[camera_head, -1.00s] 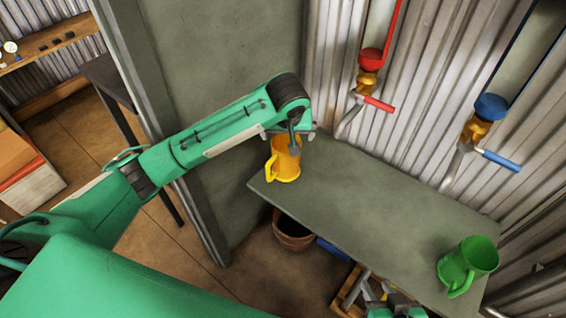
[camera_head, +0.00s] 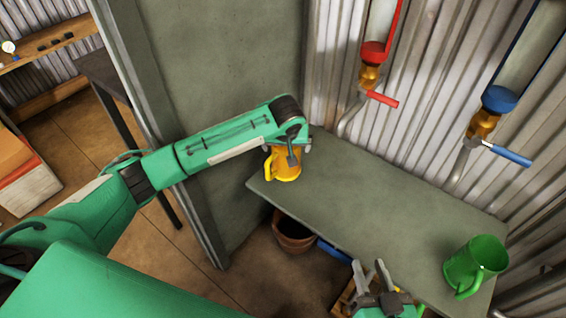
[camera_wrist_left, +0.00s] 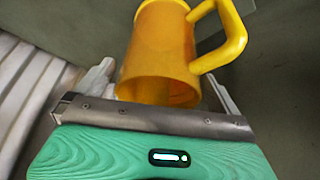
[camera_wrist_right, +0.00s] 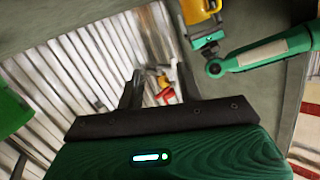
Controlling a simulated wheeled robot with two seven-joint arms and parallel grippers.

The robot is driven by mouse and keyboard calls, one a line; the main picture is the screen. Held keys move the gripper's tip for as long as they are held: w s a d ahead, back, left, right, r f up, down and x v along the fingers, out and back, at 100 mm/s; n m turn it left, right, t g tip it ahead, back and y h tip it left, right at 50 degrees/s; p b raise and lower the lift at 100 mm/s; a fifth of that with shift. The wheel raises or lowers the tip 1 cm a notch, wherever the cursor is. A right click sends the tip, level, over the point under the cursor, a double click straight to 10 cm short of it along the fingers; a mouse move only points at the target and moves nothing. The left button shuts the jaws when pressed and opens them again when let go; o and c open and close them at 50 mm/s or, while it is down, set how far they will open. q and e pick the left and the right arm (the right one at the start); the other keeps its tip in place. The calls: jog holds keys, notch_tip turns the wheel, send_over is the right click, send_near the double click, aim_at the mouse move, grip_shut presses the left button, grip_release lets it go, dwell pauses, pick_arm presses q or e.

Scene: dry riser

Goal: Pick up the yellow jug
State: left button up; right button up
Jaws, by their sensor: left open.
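The yellow jug (camera_head: 287,170) stands upright at the left end of the grey-green shelf (camera_head: 380,205). My left gripper (camera_head: 283,149) is over its top, hiding part of the rim. In the left wrist view, the jug (camera_wrist_left: 160,55) lies between the spread fingers of the left gripper (camera_wrist_left: 160,88), with its handle toward the upper right. The fingers are open, and I cannot tell whether they touch it. My right gripper (camera_head: 369,266) is open and empty by the shelf's front edge. The jug (camera_wrist_right: 198,10) also shows at the top of the right wrist view.
A green jug (camera_head: 476,264) stands at the shelf's right end. Red (camera_head: 382,98) and blue (camera_head: 505,155) lever valves hang on the corrugated wall behind. A brown pot (camera_head: 292,234) sits below the shelf. A grey panel (camera_head: 235,70) rises at the left. The shelf's middle is clear.

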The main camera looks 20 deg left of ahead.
pick_arm(q)
jog(key=shift+x, duration=1.2)
jog(key=c, duration=1)
pick_arm(e)
jog(key=r, duration=0.1)
jog(key=w+r+t, duration=0.1)
jog(key=d+r+t, duration=0.1)
jog(key=shift+w+r, duration=0.4)
jog(key=shift+f, duration=0.15)
